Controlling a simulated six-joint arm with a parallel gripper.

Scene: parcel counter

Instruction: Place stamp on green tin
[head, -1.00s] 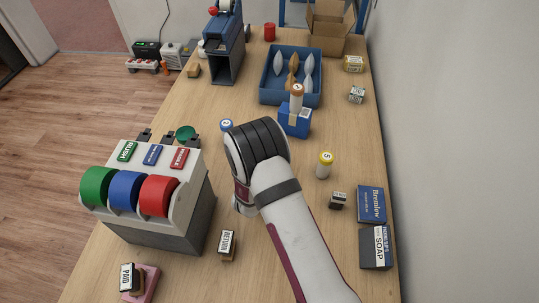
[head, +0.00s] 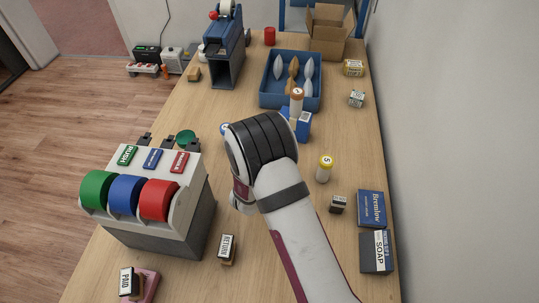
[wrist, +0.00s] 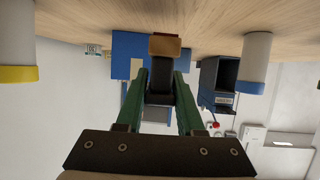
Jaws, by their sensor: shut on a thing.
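The green tin (head: 186,137) shows its round top just behind the tape dispenser in the head view, left of my arm. I cannot make it out in the wrist view. My gripper (wrist: 162,78) is shut on a stamp (wrist: 165,45) with a dark handle and a wooden block. The wrist view is upside down, with the counter at its top. The stamp's block points toward the counter; its label does not show. In the head view my wrist hides the gripper's fingers and the stamp.
The tape dispenser (head: 150,205) stands left of my arm. A blue-capped cylinder (head: 224,129) is partly hidden by my wrist; a yellow-capped one (head: 324,170) stands right. A blue box (head: 301,127) and blue tray (head: 263,99) lie beyond. RETURN (head: 227,249) and PAID (head: 127,281) stamps are near.

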